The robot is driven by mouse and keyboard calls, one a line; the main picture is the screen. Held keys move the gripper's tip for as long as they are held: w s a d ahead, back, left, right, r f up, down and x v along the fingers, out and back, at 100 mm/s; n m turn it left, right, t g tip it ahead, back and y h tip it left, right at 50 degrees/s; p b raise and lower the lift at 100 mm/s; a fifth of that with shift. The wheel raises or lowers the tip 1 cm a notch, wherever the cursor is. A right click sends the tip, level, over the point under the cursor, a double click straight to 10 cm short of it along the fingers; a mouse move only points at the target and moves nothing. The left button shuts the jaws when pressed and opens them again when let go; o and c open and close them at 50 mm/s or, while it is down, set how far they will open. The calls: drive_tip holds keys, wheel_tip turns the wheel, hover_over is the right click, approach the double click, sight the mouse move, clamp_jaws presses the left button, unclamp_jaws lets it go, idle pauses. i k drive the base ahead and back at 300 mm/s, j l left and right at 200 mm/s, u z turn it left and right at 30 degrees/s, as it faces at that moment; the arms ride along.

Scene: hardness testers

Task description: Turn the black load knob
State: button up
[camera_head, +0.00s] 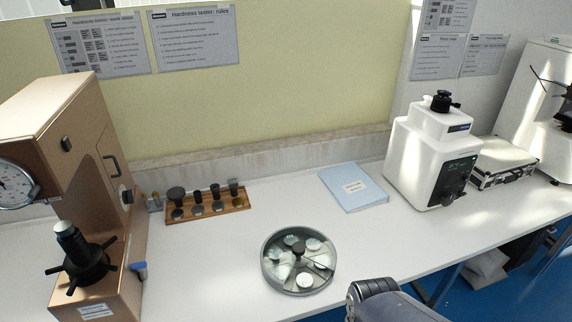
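A tan hardness tester (75,120) stands at the left, with a dial gauge (14,186) on its front and a black spoked handwheel (87,262) low down. On its right side are a small black knob (66,144), a black handle (112,165) and a round knob (126,194) at the edge. A white tester (432,150) stands at the right with a black knob (441,100) on top. I cannot tell which is the load knob. A grey part of my arm shows at the bottom; my gripper is out of view.
On the white bench (215,260) are a round tray (268,272) of discs, a wooden rack (237,207) with several dark pieces, and a blue folder (353,187). A silver case (505,165) stands at the right. Bare bench lies between the rack and folder.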

sight(128, 195)
drive_tip(key=u, duration=1.55)
drive_tip(key=i+j+z, duration=0.35)
drive_tip(key=i+j, duration=0.5)
drive_tip(key=i, duration=0.05)
